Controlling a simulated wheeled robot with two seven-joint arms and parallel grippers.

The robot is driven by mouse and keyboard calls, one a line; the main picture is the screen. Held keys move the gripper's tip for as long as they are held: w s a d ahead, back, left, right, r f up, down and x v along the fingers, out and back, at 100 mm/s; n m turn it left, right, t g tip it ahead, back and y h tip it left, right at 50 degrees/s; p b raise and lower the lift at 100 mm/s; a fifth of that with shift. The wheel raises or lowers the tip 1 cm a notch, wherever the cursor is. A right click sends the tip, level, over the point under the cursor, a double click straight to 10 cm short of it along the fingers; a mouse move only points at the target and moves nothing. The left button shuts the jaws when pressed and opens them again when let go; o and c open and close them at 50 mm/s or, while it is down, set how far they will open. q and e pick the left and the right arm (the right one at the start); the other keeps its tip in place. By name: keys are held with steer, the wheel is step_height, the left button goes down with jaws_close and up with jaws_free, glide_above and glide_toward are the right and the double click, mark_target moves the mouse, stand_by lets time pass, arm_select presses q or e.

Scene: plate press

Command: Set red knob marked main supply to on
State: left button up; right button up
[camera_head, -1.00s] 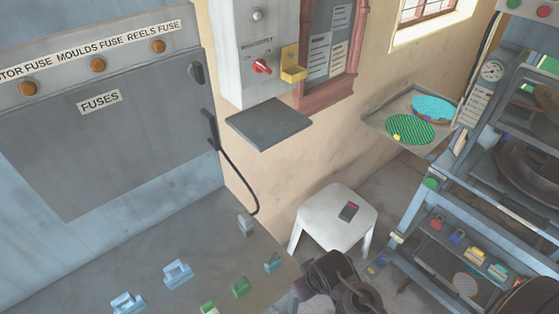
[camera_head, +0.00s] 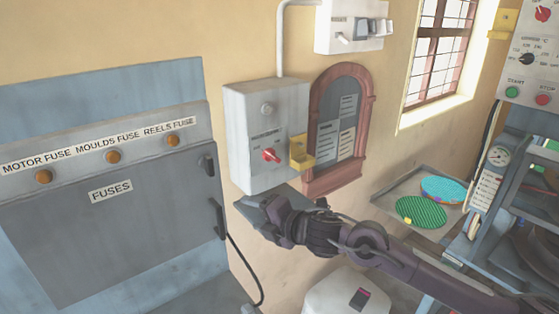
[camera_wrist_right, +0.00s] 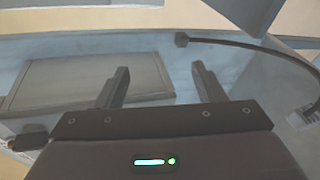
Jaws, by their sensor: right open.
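The red knob (camera_head: 270,155) sits on the front of a grey wall box (camera_head: 262,120), to the left of a yellow bracket. The lettering around it is too small to read, and I cannot tell its setting. The knob does not show in that view. My left gripper is not in view.
The yellow bracket (camera_head: 302,153) juts out close to the knob's right. A red-framed notice board (camera_head: 364,130) hangs beside the box. The grey fuse panel (camera_head: 130,230) stands to the left. A white stool (camera_head: 330,295) is below my right arm.

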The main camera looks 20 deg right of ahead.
mark_target(272, 157)
steer(key=w+d+r+n+y, duration=0.1)
steer(key=w+d+r+n, duration=0.1)
steer(key=d+r+n, duration=0.85)
steer(key=w+m+p, duration=0.1)
steer(key=w, duration=0.1)
steer(key=w+a+p, duration=0.1)
steer(key=w+p, duration=0.1)
steer(key=w+a+f+m+p, duration=0.1)
steer(key=w, duration=0.1)
steer(key=shift+w+a+m+g, duration=0.2)
steer(key=shift+w+m+g, duration=0.05)
steer(key=shift+m+g, duration=0.1)
steer(key=shift+c, duration=0.3)
